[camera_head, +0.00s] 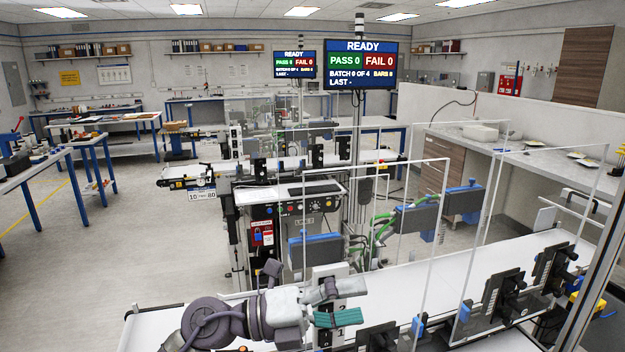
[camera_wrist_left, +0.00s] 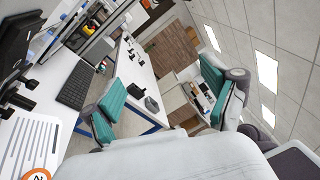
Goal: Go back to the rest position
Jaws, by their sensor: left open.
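My left gripper (camera_head: 345,305) shows low in the head view, at the end of my arm, over the near white belt conveyor (camera_head: 415,300). It is grey with teal finger pads. In the left wrist view my left gripper (camera_wrist_left: 165,95) has its two teal-padded fingers spread wide apart, with nothing between them. The wrist view is tilted, and a white work surface and a keyboard show beyond the fingers. I cannot tell the exact height of the gripper over the belt. My right gripper does not show in either view.
Clear guard panels (camera_head: 418,215) and black sensor brackets (camera_head: 490,300) stand along the near conveyor. A control cabinet with a keyboard (camera_head: 313,189) stands behind it. A screen (camera_head: 361,65) reads READY, PASS 0, FAIL 0. The floor (camera_head: 120,240) at the left is clear.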

